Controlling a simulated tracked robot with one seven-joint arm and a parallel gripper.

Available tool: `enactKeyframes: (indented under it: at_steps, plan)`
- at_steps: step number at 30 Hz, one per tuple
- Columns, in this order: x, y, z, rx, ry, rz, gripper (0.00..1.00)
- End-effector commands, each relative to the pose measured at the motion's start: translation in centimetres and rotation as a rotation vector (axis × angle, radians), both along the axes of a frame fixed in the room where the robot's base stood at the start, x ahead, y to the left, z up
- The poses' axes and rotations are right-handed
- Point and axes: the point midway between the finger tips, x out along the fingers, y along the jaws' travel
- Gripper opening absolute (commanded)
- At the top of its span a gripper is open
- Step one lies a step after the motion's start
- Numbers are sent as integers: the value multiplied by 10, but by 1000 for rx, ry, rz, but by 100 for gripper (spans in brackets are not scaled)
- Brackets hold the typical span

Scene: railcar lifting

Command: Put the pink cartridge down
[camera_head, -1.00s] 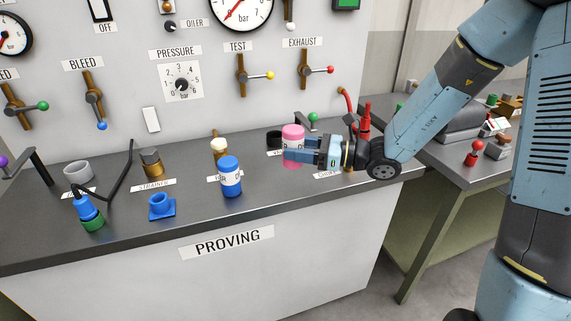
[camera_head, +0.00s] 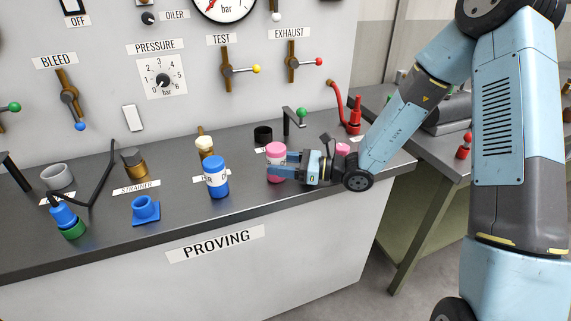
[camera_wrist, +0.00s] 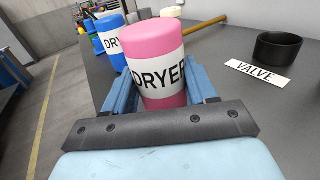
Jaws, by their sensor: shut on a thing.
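The pink cartridge (camera_head: 276,160) is upright between the fingers of my gripper (camera_head: 284,166), near the right end of the bench's front edge. In the wrist view the pink cartridge (camera_wrist: 155,62) carries a white band reading "DRYER", and my gripper (camera_wrist: 162,95) has a finger on each side of it. The gripper is shut on it. The cartridge's base is low over the bench top; I cannot tell whether it touches. A blue cartridge (camera_head: 216,177) stands to the left, and it also shows in the wrist view (camera_wrist: 112,42).
A black cup (camera_head: 263,134) stands behind, by the VALVE label (camera_wrist: 258,73). A pink object (camera_head: 343,149) sits behind my wrist. A blue fitting (camera_head: 145,210) and the strainer (camera_head: 133,163) stand further left. Bench (camera_head: 235,215) is clear between the blue cartridge and my gripper.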

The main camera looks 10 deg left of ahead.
Motion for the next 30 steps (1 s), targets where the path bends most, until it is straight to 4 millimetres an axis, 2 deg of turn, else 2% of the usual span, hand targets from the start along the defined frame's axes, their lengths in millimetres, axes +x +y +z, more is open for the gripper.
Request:
enactKeyframes:
  at_steps: [9,10,17,26,30]
  plan:
    - [-1,1,-2,1,0,2,5]
    - [-1,1,-2,0,0,2,58]
    - [0,0,-2,0,0,1,80]
    - [0,-1,-1,0,-1,-2,83]
    - [2,-12,-1,-2,0,-6,83]
